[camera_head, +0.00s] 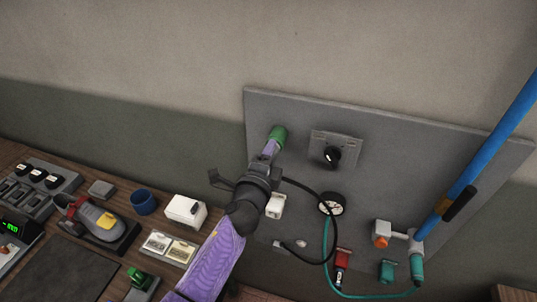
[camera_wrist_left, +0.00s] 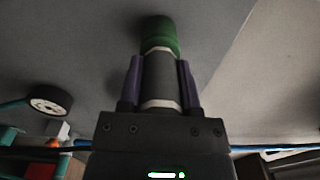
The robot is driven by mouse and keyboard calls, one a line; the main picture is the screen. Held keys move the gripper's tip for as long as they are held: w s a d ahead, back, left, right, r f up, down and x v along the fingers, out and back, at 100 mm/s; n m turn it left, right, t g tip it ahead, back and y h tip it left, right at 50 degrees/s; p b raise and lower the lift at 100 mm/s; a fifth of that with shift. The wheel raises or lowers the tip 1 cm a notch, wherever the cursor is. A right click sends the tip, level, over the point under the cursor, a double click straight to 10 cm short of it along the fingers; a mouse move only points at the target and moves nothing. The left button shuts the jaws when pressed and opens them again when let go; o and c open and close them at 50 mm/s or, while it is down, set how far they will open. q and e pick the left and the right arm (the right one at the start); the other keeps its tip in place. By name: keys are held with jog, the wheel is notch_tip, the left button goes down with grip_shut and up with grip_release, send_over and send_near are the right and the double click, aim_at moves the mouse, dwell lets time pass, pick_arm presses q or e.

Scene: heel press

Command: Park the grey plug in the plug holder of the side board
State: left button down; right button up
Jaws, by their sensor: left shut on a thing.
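My left gripper (camera_head: 270,152) is in front of the grey side board (camera_head: 385,140), near its upper left. In the left wrist view its two fingers (camera_wrist_left: 161,85) are shut on the grey plug (camera_wrist_left: 160,78), a dark grey cylinder with pale rings. The plug points at the board. A green round part (camera_wrist_left: 160,36) is at its far end; it also shows against the board in the head view (camera_head: 279,134). The plug's end meets this green part, but I cannot tell how deeply. I cannot tell which fitting is the plug holder. My right gripper is not in view.
The board carries a black knob (camera_head: 332,155), a round gauge (camera_head: 332,204), a white fitting (camera_head: 275,207) and a red part (camera_head: 343,258). A black cable (camera_head: 318,190) loops beside my gripper. A blue pole (camera_head: 490,140) slants at right. A shoe (camera_head: 95,220) is on the table.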

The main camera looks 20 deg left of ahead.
pick_arm(q)
jog(key=shift+s+f, duration=0.1)
jog(key=shift+f, duration=0.05)
jog(key=shift+s, duration=0.85)
jog(key=shift+s+p, duration=0.15)
jog(key=shift+p, duration=0.2)
jog(key=s, duration=0.3)
jog(key=shift+s+a, duration=0.1)
jog(key=shift+s, duration=0.25)
jog(key=shift+s, duration=0.1)
notch_tip(320, 180, down, 28)
jog(key=s+b, duration=0.1)
jog(key=b, duration=2.5)
jog(key=shift+s+b, duration=0.35)
jog(key=shift+s, duration=0.05)
